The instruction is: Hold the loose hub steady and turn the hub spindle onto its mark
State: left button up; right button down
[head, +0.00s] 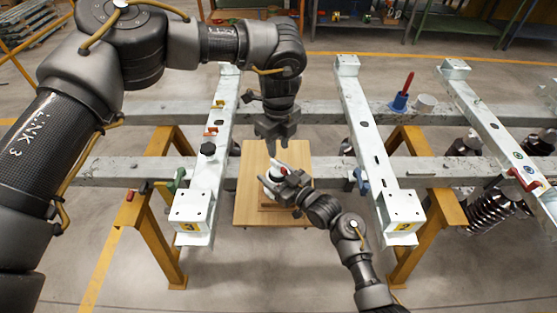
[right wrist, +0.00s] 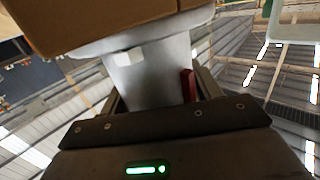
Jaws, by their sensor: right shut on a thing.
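The hub (head: 274,173) is a small pale piece with a dark part, on a wooden block (head: 268,205) on the small wooden table. In the right wrist view it is a grey cylinder (right wrist: 150,80) under a wider pale flange, with a red strip (right wrist: 187,86) and a small white block (right wrist: 127,57) on it. My right gripper (head: 284,186) is shut on the hub from the right and hides part of it. My left gripper (head: 277,143) points down above and behind the hub, apart from it. Its finger gap is unclear. I cannot make out the spindle's mark.
The wooden table (head: 245,212) stands between two white crossbars (head: 222,115) (head: 365,125) on grey rails. Yellow trestles (head: 163,235) support the frame.

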aim_at(278, 164)
pick_arm(q)
notch_tip(278, 164, down, 7)
jog(key=shift+r, duration=0.1)
dwell(0.3)
grip_shut()
